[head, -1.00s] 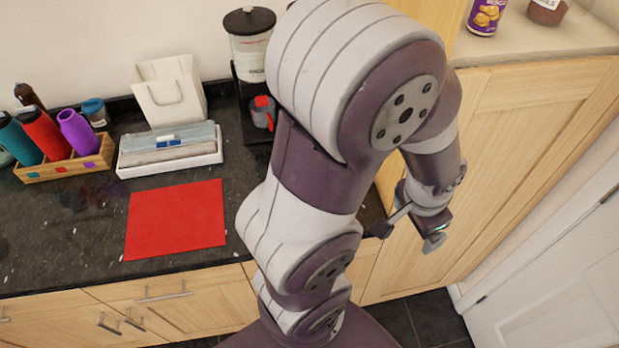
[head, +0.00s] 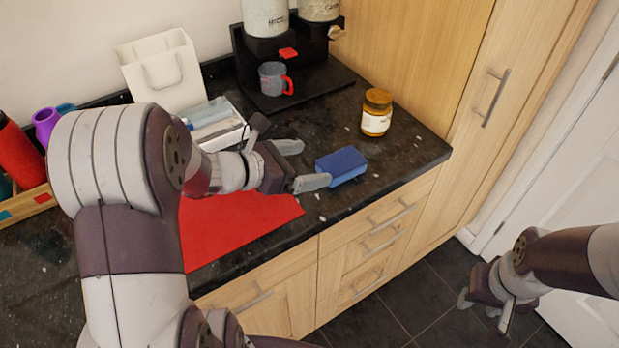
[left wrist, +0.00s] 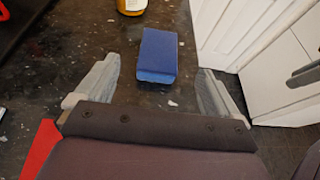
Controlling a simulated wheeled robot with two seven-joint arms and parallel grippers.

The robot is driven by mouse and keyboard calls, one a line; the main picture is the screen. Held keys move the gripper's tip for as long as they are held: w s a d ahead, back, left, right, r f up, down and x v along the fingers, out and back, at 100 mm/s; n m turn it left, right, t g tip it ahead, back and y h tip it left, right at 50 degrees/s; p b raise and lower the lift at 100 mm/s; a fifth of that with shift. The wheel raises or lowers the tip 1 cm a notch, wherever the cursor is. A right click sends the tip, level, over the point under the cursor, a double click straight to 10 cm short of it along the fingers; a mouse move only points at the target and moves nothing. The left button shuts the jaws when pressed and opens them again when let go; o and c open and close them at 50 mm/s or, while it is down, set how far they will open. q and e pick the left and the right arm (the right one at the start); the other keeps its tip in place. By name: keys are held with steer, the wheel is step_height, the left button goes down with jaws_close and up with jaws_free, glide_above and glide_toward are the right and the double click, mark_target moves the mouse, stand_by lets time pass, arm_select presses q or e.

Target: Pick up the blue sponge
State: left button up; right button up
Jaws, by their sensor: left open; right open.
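The blue sponge (head: 341,166) lies flat on the dark granite counter near its front edge. My left gripper (head: 306,164) is open above the counter, just left of the sponge, with its fingers pointing toward it. In the left wrist view the sponge (left wrist: 157,56) lies ahead of the open fingers, in line with the gap between them, and nothing is held. My right gripper (head: 486,309) is open and empty, low over the floor at the right, away from the counter.
A jar with an orange lid (head: 376,112) stands behind and right of the sponge. A grey mug with a red handle (head: 273,79) sits on the coffee machine base (head: 300,92). A red mat (head: 240,222) lies left of the sponge. A tall cabinet (head: 500,100) borders the counter's right end.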

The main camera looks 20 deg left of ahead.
mark_target(342, 161)
arm_select(q)
steer(key=x, duration=0.4)
steer(key=shift+w+d, duration=0.2)
steer(key=shift+d, duration=0.1)
steer(key=x, duration=0.6)
steer(key=shift+w+a+f+p, duration=0.1)
steer(key=shift+w+f+p, duration=0.05)
steer(key=shift+f+p, duration=0.25)
steer(key=shift+a, duration=0.1)
steer(key=c, duration=1)
